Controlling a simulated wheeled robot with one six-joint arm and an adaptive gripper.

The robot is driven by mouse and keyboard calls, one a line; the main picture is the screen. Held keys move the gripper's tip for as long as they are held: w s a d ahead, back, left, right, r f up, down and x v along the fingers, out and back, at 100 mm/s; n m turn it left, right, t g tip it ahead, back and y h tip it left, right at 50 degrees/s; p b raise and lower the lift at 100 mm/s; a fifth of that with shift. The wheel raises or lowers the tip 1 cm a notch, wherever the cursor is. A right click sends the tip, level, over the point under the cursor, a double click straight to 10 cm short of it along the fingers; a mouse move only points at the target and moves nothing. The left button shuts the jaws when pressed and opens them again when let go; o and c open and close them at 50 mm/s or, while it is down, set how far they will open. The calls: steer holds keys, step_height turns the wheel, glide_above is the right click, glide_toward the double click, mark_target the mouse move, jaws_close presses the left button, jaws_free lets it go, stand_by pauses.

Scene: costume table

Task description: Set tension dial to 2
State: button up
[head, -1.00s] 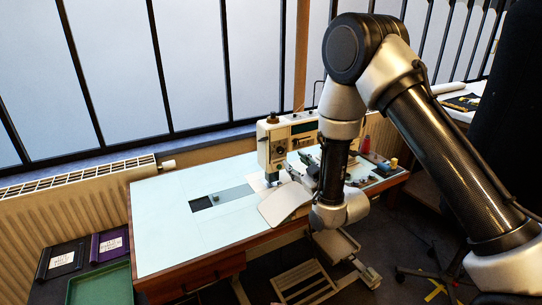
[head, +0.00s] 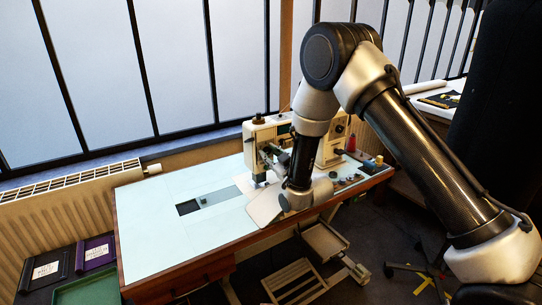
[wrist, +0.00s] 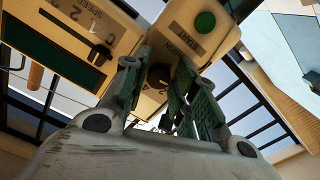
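The tension dial (wrist: 156,76) is a dark round knob on the cream front of the sewing machine (head: 257,133). In the wrist view it lies between and beyond my fingertips, partly hidden by them. My gripper (wrist: 163,92) is open, with a green-padded finger on each side of the dial. I cannot tell whether either finger touches it. In the head view my arm hides part of the machine and the dial is too small to make out.
A green start button (wrist: 205,22) sits beside the dial. A speed slider (wrist: 98,50) is at upper left. The pale tabletop (head: 160,230) is clear on the left. A window and radiator (head: 60,195) are behind.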

jaws_close()
steer(key=shift+m, duration=0.3)
steer(key=m, duration=0.4)
steer(key=shift+s, duration=0.1)
steer(key=m, duration=0.5)
steer(key=shift+a, duration=0.15)
steer(key=shift+m, duration=0.3)
steer(key=o, duration=0.6)
jaws_free()
